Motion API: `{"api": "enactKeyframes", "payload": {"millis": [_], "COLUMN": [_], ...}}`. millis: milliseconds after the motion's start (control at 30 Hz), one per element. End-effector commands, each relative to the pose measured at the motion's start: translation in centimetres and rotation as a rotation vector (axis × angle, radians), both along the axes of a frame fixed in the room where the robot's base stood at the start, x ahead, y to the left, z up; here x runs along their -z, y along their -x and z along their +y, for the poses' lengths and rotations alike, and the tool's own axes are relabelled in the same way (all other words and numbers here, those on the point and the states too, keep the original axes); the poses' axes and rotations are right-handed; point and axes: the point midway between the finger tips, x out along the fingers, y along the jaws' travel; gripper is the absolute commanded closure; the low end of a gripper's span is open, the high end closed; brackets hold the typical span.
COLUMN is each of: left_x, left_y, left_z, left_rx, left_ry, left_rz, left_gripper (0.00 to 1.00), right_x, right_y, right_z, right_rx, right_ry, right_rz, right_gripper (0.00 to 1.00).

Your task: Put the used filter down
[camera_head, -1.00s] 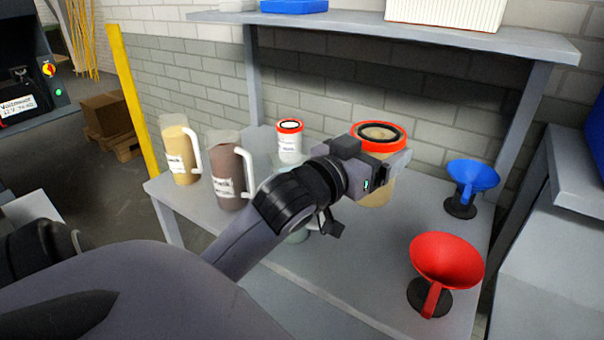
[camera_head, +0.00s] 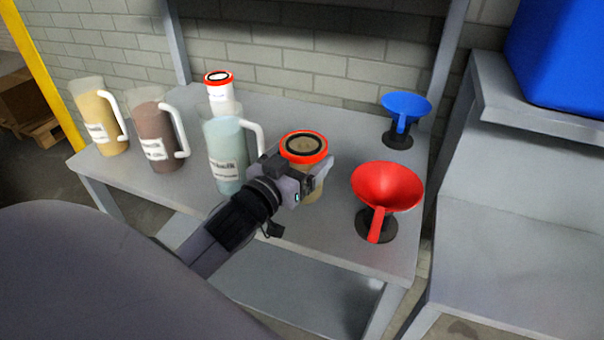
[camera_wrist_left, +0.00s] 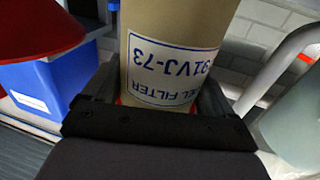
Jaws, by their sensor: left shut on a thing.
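The used filter (camera_head: 304,149) is a tan cylinder with a red-orange rim and a dark ring on top. My left gripper (camera_head: 311,179) is shut on its side, and the filter stands upright in the jaws. It is over the front middle of the grey table (camera_head: 265,215), between the light-blue jug and the red funnel. I cannot tell whether its base touches the table. In the left wrist view the filter (camera_wrist_left: 165,50) fills the space between the fingers, with a printed label partly readable. My right gripper is not in view.
A light-blue jug (camera_head: 226,150) stands close left of the filter; brown (camera_head: 157,135) and yellow (camera_head: 98,115) jugs are further left. A white, red-topped filter (camera_head: 221,95) stands behind. A red funnel (camera_head: 388,188) and a blue funnel (camera_head: 405,108) stand right. Some tabletop behind the filter is clear.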

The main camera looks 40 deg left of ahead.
Motion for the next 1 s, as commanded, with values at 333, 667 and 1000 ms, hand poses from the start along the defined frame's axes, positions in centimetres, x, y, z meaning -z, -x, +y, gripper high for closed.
{"api": "enactKeyframes", "payload": {"millis": [333, 667, 1000], "left_x": [3.6, 3.9, 3.8], "left_y": [0.0, 0.0, 0.0], "left_z": [0.0, 0.0, 0.0], "left_rx": [0.001, 0.001, 0.000], "left_ry": [0.000, 0.001, 0.000], "left_rz": [-0.004, -0.004, 0.002], "left_gripper": [0.86, 0.86, 0.00], "right_x": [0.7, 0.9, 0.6], "right_y": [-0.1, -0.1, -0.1], "right_z": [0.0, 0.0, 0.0], "right_rx": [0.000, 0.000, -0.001], "right_ry": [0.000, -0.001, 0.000], "right_rz": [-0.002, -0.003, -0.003], "right_gripper": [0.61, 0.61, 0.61]}}
